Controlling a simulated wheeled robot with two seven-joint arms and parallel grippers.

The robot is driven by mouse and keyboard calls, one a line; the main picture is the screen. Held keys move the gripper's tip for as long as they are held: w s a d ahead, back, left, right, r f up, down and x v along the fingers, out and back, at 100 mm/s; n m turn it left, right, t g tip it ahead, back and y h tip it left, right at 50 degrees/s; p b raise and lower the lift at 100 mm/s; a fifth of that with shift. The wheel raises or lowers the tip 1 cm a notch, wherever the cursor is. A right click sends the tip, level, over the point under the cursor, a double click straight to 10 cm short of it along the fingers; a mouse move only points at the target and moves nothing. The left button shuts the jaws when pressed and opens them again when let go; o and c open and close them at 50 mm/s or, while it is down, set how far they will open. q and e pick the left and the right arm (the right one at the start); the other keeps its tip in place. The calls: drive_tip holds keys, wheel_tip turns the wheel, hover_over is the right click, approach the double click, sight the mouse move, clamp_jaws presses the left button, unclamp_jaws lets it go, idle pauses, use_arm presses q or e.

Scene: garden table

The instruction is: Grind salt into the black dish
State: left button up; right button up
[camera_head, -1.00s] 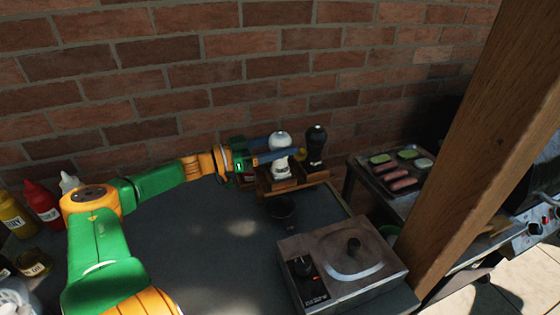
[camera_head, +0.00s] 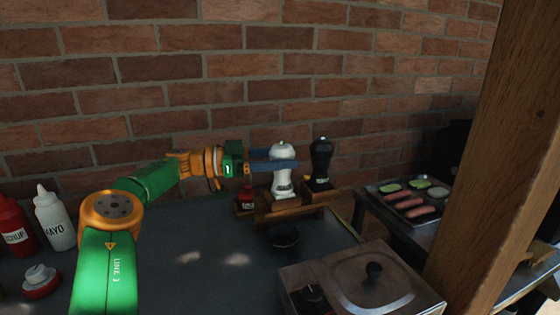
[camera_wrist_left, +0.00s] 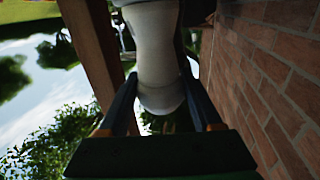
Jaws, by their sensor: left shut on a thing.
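The white salt grinder (camera_head: 281,178) stands upright at the wooden rack (camera_head: 295,205) near the brick wall. My left gripper (camera_head: 285,165) is shut on its upper body, with the fingers on either side. In the left wrist view the white grinder (camera_wrist_left: 157,60) sits between the two fingers (camera_wrist_left: 160,100). I cannot tell whether its base touches the rack. The black dish (camera_head: 283,236) rests on the table in front of the rack. A black grinder (camera_head: 321,163) stands to the right of the white one. My right gripper is not in view.
A metal box with a lid (camera_head: 360,283) stands at the front right. A tray of food (camera_head: 409,198) lies beyond the table at right, behind a wooden post (camera_head: 497,150). A mayo bottle (camera_head: 54,217) and a ketchup bottle (camera_head: 14,226) stand at left. The table's middle (camera_head: 205,262) is clear.

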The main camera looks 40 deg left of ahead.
use_arm(q)
drive_tip(key=o, duration=1.4)
drive_tip(key=v, duration=0.7)
